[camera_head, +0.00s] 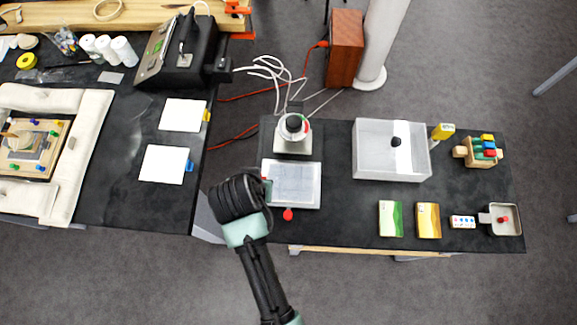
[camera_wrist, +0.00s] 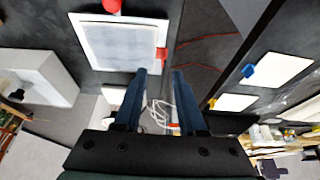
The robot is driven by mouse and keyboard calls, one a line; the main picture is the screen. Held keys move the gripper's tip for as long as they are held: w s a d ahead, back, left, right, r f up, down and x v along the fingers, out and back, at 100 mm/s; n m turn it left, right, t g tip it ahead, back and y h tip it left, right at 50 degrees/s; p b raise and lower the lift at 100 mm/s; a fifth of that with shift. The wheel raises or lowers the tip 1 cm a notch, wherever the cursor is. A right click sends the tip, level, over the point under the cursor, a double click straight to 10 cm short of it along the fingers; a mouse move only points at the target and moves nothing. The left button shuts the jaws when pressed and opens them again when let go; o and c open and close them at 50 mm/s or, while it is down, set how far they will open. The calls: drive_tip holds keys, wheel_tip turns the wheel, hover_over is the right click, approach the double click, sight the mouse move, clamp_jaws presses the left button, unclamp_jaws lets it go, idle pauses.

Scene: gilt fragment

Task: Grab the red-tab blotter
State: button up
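A white-bordered panel with a grey sheet inside (camera_head: 291,184) lies flat on the near left part of the right-hand black table. In the wrist view this panel (camera_wrist: 122,42) has a red tab (camera_wrist: 162,53) on one side, and a red round piece (camera_wrist: 111,6) sits by another edge. The red round piece (camera_head: 288,214) also shows in the head view. A white blotter with a blue tab (camera_head: 164,164) and one with a yellow tab (camera_head: 183,115) lie on the left table. My gripper (camera_wrist: 159,72) is open and empty, above the panel's tabbed side and apart from it.
A white device with a black knob (camera_head: 294,132) stands just behind the panel. A translucent bin (camera_head: 391,165) stands to its right. Green (camera_head: 391,218) and gold (camera_head: 428,220) packets lie near the front edge. A gap with red cables separates the tables.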

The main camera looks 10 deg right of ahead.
sight(286, 181)
drive_tip(key=shift+x, duration=1.15)
drive_tip(key=shift+w+p+x, duration=0.2)
drive_tip(key=shift+p+x, duration=0.1)
drive_tip(key=shift+x, duration=1.05)
drive_tip(key=shift+w+p+x, duration=0.25)
drive_tip(key=shift+x, duration=1.1)
drive_tip(key=shift+a+r, duration=0.1)
drive_tip(key=shift+r, duration=0.1)
drive_tip(key=shift+c, duration=0.2)
clamp_jaws()
